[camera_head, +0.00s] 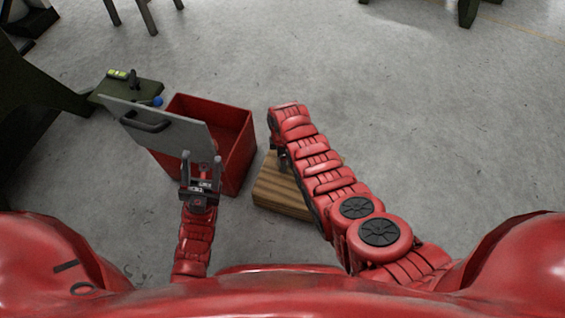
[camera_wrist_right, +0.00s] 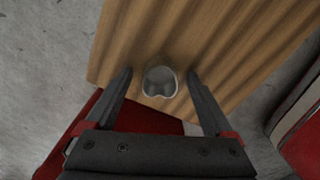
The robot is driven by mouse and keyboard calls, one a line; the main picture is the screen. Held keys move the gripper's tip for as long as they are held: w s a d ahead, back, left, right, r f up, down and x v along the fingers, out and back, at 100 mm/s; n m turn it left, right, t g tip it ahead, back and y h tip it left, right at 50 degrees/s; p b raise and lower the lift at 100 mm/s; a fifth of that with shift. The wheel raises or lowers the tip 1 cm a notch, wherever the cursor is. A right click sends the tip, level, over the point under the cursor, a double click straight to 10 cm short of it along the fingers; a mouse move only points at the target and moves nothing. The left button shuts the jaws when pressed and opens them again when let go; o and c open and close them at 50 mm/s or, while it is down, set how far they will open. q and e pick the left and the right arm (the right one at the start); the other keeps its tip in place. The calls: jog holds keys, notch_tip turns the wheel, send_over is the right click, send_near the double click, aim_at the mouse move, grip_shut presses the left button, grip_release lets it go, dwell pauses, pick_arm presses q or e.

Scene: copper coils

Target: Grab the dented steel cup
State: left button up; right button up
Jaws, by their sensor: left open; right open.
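The steel cup (camera_wrist_right: 160,82) stands on a wooden surface in the right wrist view, seen from above with its rounded opening facing me. My right gripper (camera_wrist_right: 160,85) is open, with one finger on each side of the cup in the picture and gaps on both sides. I cannot tell how far above the cup the fingers are. In the head view the cup is hidden by my right arm. My left gripper (camera_head: 202,158) is open and empty, in front of a grey panel with a dark handle (camera_head: 150,122).
The wooden piece (camera_head: 280,192) stands on the grey floor beside a red box (camera_head: 236,165). The grey panel leans over the box's left part. A green stool (camera_head: 128,92) behind it bears a blue ball (camera_head: 157,101) and a yellow-green item (camera_head: 117,74). The floor at right is clear.

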jog(key=shift+f, duration=0.15)
jog(key=shift+c, duration=0.4)
grip_shut()
